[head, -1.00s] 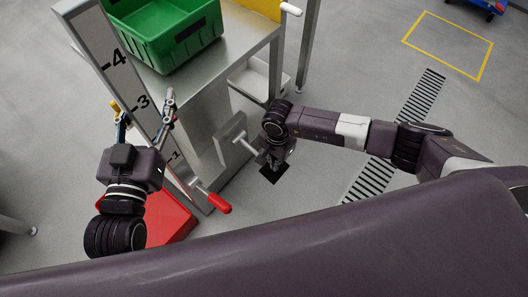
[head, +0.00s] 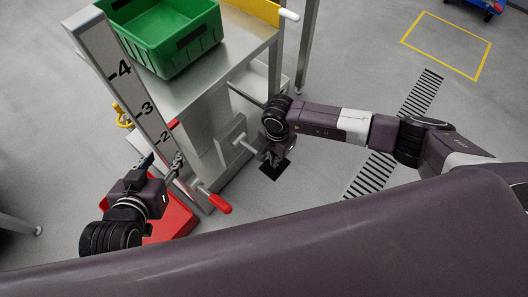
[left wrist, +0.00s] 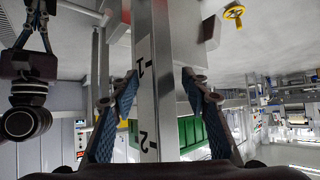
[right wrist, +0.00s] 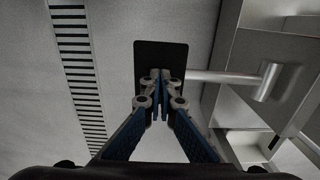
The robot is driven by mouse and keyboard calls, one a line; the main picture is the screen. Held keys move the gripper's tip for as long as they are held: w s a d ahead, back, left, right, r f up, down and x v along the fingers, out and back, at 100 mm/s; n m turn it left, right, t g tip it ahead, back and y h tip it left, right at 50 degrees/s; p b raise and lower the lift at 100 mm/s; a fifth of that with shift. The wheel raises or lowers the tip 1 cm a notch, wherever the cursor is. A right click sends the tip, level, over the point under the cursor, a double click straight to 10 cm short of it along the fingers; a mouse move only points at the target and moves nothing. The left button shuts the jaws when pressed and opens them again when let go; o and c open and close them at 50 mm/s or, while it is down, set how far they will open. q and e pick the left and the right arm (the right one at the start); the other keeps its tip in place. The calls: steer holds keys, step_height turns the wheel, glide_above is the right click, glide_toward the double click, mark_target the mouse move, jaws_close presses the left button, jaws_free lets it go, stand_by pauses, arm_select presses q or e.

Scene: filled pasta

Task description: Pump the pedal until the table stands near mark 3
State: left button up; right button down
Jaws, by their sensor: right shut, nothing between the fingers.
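The lift table (head: 185,85) carries a green bin and stands beside a scale post (head: 105,50) with marks 4, 3 and 2 showing. A small red piece (head: 175,125) shows beside the post between marks 2 and 3. The black pedal plate (head: 275,172) sits low on a metal rod; it also shows in the right wrist view (right wrist: 150,55). My right gripper (head: 274,160) is shut and empty over the pedal; contact cannot be told. My left gripper (head: 165,160) is open by the post's lower part, its fingers on either side of the post in the left wrist view (left wrist: 157,90).
A lever with a red grip (head: 218,203) sticks out near the table's foot, close to my left gripper. A red base (head: 175,218) lies beneath that arm. A yellow wheel (head: 122,117) is behind the post. Open floor lies right of the pedal, with a striped strip (head: 372,178).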

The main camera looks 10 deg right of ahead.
steer(key=shift+r+p, duration=0.7)
steer(key=shift+r, duration=0.25)
steer(key=shift+r+p, duration=0.55)
steer(key=shift+r, duration=0.2)
arm_select(q)
steer(key=s+a+f+g+y, duration=0.1)
steer(key=s+a+f+g, duration=0.1)
steer(key=s, duration=0.4)
steer(key=s+a+f+g, duration=0.2)
steer(key=s+f+g, duration=0.2)
steer(key=s, duration=0.3)
steer(key=shift+a+f+g+y, duration=0.2)
steer(key=shift+f+g+y, duration=0.2)
steer(key=shift+f, duration=0.15)
